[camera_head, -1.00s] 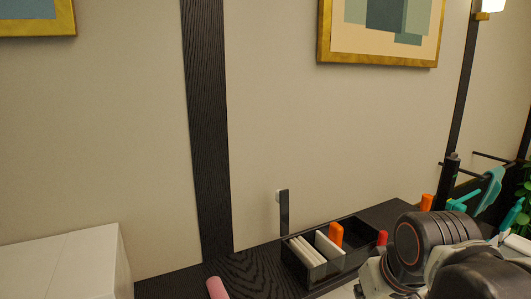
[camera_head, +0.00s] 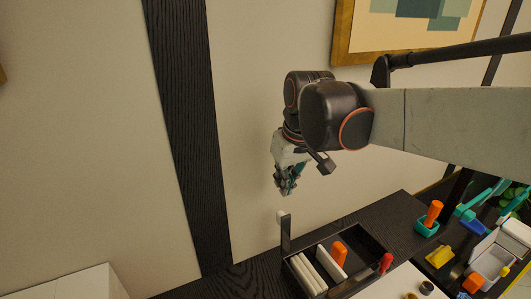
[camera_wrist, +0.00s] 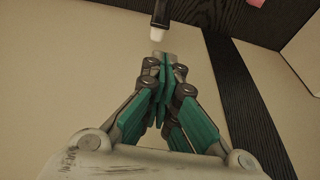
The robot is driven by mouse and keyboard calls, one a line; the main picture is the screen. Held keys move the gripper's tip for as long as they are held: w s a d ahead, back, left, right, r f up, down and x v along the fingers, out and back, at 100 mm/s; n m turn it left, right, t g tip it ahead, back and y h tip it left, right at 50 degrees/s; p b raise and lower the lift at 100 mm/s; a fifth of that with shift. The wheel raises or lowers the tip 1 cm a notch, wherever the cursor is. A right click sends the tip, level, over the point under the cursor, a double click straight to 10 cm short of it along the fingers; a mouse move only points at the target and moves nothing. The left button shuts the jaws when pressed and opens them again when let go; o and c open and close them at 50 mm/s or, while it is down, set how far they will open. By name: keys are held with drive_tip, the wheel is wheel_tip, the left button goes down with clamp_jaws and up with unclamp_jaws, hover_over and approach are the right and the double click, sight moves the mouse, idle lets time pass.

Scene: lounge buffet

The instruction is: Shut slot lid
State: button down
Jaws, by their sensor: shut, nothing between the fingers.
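The slot lid (camera_head: 286,236) is a narrow black flap that stands upright at the left back of a black divided box (camera_head: 369,248). A small white knob (camera_head: 281,215) sits near its top. My gripper (camera_head: 284,192) is above the knob with a visible gap, fingers pointing down, shut and empty. In the wrist view the closed fingertips (camera_wrist: 163,58) are close below the white knob (camera_wrist: 157,34) and black lid (camera_wrist: 162,12) in the picture. I cannot tell the exact gap in depth.
White cards (camera_head: 308,272) and an orange-handled thing (camera_head: 339,253) stand in the box. A red thing (camera_head: 386,263) is at its right end. An orange-handled thing in a teal base (camera_head: 430,219) and an open grey case (camera_head: 497,262) are farther right. The wall is close behind.

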sight(278, 213)
drive_tip(key=x, duration=0.9)
